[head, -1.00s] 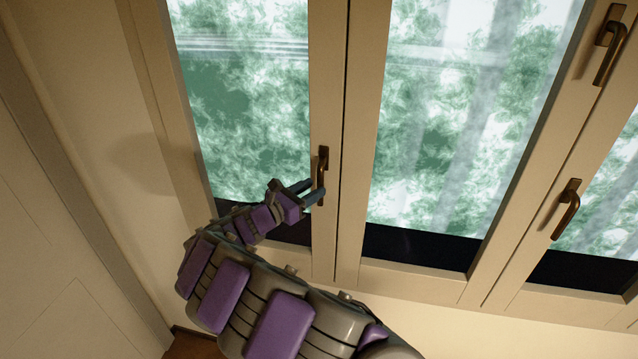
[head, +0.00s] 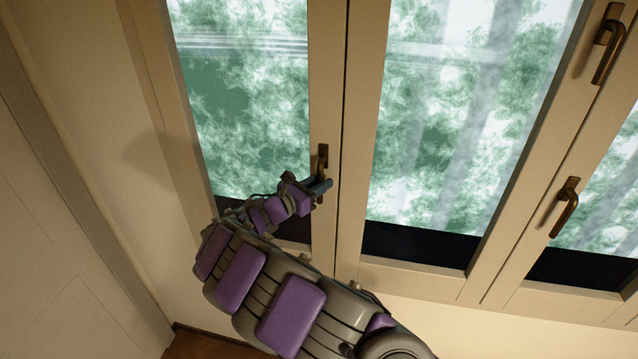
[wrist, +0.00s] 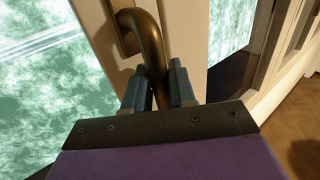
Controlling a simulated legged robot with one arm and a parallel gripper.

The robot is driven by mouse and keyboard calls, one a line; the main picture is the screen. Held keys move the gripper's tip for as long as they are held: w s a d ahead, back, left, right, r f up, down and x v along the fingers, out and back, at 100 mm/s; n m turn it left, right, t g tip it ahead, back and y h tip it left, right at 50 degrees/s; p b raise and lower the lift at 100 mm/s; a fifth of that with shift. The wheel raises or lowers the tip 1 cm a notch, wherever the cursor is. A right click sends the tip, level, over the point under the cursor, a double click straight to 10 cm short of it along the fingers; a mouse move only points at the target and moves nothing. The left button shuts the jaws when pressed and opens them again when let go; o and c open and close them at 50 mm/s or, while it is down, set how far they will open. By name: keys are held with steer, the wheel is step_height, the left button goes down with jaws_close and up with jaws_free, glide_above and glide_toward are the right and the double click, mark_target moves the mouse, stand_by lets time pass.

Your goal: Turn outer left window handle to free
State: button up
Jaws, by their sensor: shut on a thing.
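The outer left window handle (head: 322,158) is a dark bronze lever on the frame of the leftmost window sash. Its grip hangs down from its mount, and my gripper hides its lower part in the head view. My gripper (head: 322,187) is at the handle's lower part. In the wrist view the curved handle (wrist: 149,45) comes down between the two fingers of my gripper (wrist: 162,85), which are shut on it. My arm reaches up to it from below.
Two more bronze handles are on the right, an upper one (head: 608,45) and a lower one (head: 566,207). A pale panelled wall or door (head: 60,220) stands at the left. A small patch of brown floor (head: 205,345) shows at the bottom.

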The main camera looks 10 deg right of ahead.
mark_target(310, 170)
jaws_close()
steer(key=shift+a, duration=0.1)
steer(key=shift+w+a, duration=0.1)
steer(key=m, duration=0.1)
steer(key=a+m+y, duration=0.1)
steer(key=shift+w+a+r+m+g+y, duration=0.25)
steer(key=shift+w+m+g+y, duration=0.1)
steer(key=shift+m+g+y, duration=0.05)
steer(key=a+r+m+y, duration=0.1)
steer(key=m+y, duration=0.1)
steer(key=w+a+r+m+y+b, duration=0.1)
steer(key=a+m+y+b, duration=0.1)
steer(key=m+y, duration=0.1)
steer(key=shift+w+r+m+y, duration=0.15)
steer(key=shift+r+m+y, duration=0.15)
steer(key=shift+r, duration=0.1)
steer(key=shift+w+a+r+m+t+y+b, duration=0.15)
steer(key=shift+r+m+t+y+b, duration=0.55)
steer(key=shift+r+m+y+b, duration=0.6)
steer(key=shift+f+y, duration=0.1)
steer(key=shift+y, duration=0.2)
